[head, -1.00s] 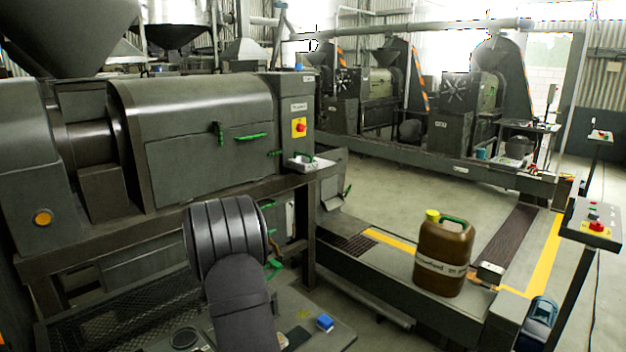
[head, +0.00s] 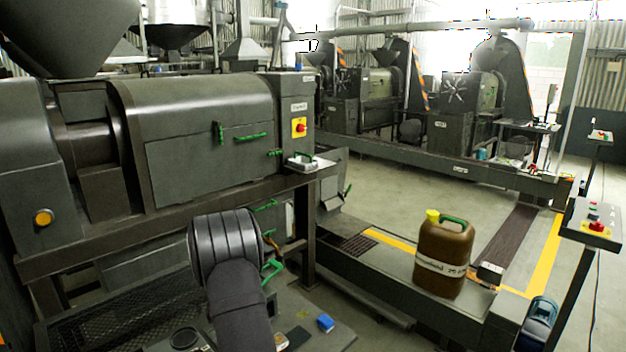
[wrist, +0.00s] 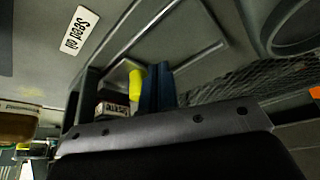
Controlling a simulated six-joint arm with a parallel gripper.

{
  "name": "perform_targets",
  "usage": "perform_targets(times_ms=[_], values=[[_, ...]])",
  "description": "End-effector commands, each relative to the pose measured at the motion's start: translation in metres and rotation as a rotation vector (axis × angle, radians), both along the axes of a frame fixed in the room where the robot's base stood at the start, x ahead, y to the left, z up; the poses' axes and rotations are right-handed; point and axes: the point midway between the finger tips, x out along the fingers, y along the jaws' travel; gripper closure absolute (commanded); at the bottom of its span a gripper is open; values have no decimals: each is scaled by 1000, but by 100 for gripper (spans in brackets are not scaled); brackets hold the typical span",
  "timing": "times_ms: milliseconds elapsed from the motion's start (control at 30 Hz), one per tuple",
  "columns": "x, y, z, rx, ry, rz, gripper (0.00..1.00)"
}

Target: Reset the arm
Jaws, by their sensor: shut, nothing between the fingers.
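My arm rises from the bottom of the head view, with a dark ribbed joint in front of the large press. Beyond that joint, the end of my arm is hidden, and I cannot make out my gripper's fingers in the head view. In the wrist view, a broad dark part with bolts along its edge fills the bottom, and no fingertips show. Nothing is seen held.
The large grey press (head: 210,130) fills the left. A brown canister (head: 444,258) with a yellow cap stands on the low beam at right. A "Seed oil" label (wrist: 79,30) shows in the wrist view.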

Motion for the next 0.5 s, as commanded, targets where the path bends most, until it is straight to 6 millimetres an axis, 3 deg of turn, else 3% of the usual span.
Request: perform_targets(times_ms=[267, 500], values=[[-1, 2, 12, 0, -2, 1, 100], [-1, 2, 47, 2, -4, 1, 100]])
